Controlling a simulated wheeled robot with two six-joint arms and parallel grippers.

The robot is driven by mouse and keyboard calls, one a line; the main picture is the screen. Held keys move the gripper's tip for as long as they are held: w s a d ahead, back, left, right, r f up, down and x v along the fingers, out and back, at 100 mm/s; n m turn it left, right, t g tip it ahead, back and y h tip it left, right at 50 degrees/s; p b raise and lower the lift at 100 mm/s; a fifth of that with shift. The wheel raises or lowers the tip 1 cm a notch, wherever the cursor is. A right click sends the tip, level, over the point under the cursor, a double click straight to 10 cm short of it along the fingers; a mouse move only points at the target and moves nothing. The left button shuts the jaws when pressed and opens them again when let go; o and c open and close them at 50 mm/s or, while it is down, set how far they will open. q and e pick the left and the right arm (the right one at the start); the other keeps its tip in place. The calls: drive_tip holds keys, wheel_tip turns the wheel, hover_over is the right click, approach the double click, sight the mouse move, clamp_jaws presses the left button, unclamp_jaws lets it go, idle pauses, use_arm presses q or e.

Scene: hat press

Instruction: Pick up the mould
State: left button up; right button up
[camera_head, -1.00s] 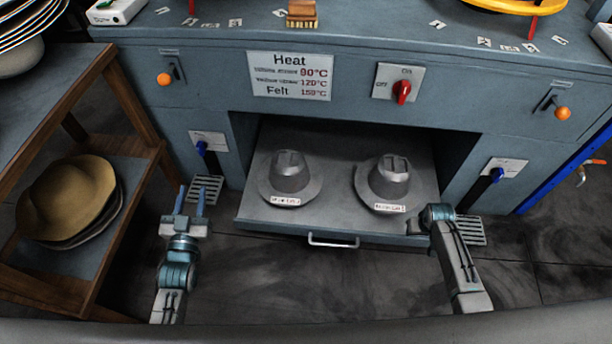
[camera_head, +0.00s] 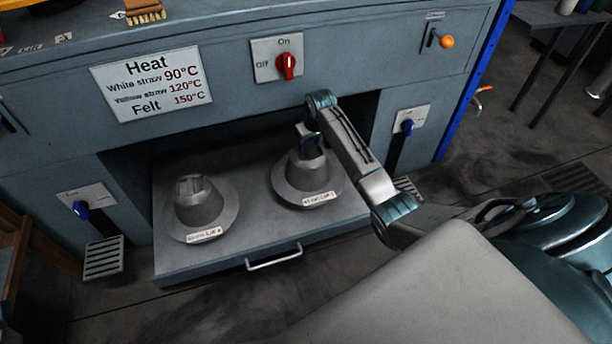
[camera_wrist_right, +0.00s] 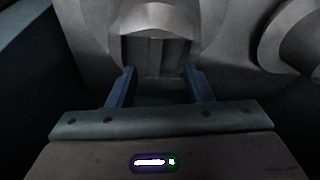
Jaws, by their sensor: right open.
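Two grey metal hat-shaped moulds with wide brims and labels sit in the open drawer (camera_head: 240,254). The right mould (camera_head: 306,178) has my right gripper (camera_head: 311,138) over its crown. The left mould (camera_head: 196,207) stands free. In the right wrist view my right gripper (camera_wrist_right: 158,78) is open, its blue fingers spread either side of the slotted top of a mould (camera_wrist_right: 155,22). Whether the fingers touch it I cannot tell. Part of the other mould (camera_wrist_right: 300,42) shows at the right edge there. My left gripper is out of view.
The drawer juts from a blue-grey cabinet, with a handle (camera_head: 274,257) at its front. Above it are a heat sign (camera_head: 151,82) and a red on/off switch (camera_head: 286,66). Blue-knobbed levers flank the opening, with a floor pedal (camera_head: 104,257) at left. The front floor is clear.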

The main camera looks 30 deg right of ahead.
sight(309, 151)
drive_tip(key=b+x, duration=0.2)
drive_tip(key=x, duration=0.1)
drive_tip(key=b+x, duration=0.1)
drive_tip(key=x, duration=0.1)
drive_tip(key=shift+w+d+f, duration=0.1)
drive_tip(key=shift+d+f, duration=0.1)
drive_tip(key=shift+d, duration=0.15)
clamp_jaws()
drive_tip(key=shift+r, duration=0.2)
